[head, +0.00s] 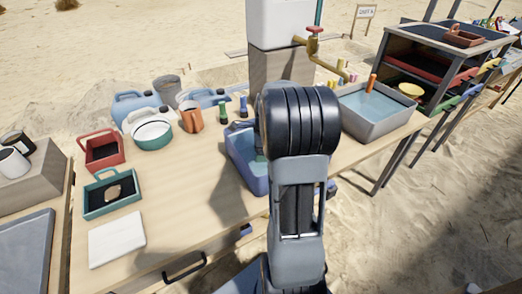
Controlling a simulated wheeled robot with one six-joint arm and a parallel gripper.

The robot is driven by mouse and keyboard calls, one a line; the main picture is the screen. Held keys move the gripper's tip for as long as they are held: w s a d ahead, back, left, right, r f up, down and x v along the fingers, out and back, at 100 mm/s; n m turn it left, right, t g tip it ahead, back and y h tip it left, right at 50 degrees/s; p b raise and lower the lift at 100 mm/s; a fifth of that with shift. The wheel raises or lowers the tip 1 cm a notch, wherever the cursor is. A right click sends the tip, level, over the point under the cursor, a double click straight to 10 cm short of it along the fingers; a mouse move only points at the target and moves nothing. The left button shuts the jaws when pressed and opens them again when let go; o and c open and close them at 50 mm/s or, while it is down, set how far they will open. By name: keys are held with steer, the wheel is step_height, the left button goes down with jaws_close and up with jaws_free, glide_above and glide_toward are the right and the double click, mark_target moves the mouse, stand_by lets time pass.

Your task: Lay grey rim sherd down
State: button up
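No sherd that I can tell to be the grey rim sherd shows in the head view. A tan sherd-like piece (113,191) lies on the dark lining of the green handled tray (90,212) on the left part of the table. My arm stands in the middle of the picture and bends away from the camera at a black joint. My gripper is hidden behind it, so what it holds cannot be seen. A blue basin (236,147) is partly covered by my arm.
A pale slab (117,240) lies at the front left. A grey water basin (398,128) stands right. The wooden table (185,205) is clear left of my arm.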

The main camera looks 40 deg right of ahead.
steer(key=o, duration=0.8)
steer(key=shift+f, duration=0.1)
steer(key=shift+o, duration=0.2)
step_height(320, 180, up, 11)
steer(key=d+p, duration=0.1)
steer(key=p, duration=0.2)
steer(key=s+a+n, duration=0.4)
steer(key=a+n, duration=0.3)
steer(key=n, duration=0.1)
steer(key=s+a+f+n+t, duration=0.1)
steer(key=s+a+n, duration=0.2)
steer(key=a+n, duration=0.4)
steer(key=s+a+n+t+h, duration=0.1)
steer(key=s+a+n, duration=0.3)
steer(key=a+n, duration=0.3)
steer(key=shift+s+f+n, duration=0.15)
steer(key=shift+s+n, duration=0.15)
steer(key=shift+n, duration=1.1)
